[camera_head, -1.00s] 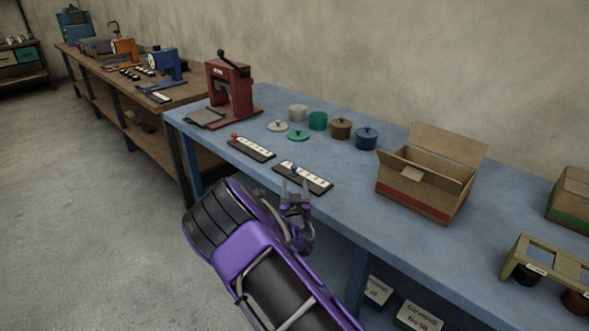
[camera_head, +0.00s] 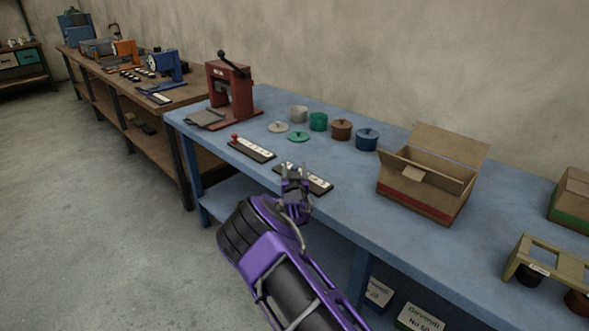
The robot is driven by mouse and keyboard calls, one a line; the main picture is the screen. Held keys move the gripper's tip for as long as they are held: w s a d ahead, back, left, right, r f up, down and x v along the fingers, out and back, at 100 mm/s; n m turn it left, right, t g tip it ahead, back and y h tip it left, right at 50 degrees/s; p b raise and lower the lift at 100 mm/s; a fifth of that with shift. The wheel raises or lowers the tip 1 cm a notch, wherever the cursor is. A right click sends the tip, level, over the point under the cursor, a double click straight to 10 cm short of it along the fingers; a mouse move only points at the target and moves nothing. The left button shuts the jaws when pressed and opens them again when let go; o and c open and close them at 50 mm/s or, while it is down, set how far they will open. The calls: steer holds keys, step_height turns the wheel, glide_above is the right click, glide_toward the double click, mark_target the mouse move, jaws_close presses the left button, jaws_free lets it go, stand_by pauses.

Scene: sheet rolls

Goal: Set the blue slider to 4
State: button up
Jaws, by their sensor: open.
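The blue slider's dark board (camera_head: 323,185) with a white scale strip lies on the blue table, close to its front edge. Its blue knob is hidden or cannot be told apart behind my gripper. My gripper (camera_head: 295,170) is open, with its fingers in front of or over the left half of that board. I cannot tell whether the fingers touch the knob. The scale's numbers are too small to read.
A red-knobbed slider board (camera_head: 252,149) lies to the left. A red press (camera_head: 230,90) stands at the table's left end. Several small pots, including a blue pot (camera_head: 367,139), stand behind. An open cardboard box (camera_head: 418,192) is to the right.

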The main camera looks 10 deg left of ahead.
jaws_close()
stand_by(1.3)
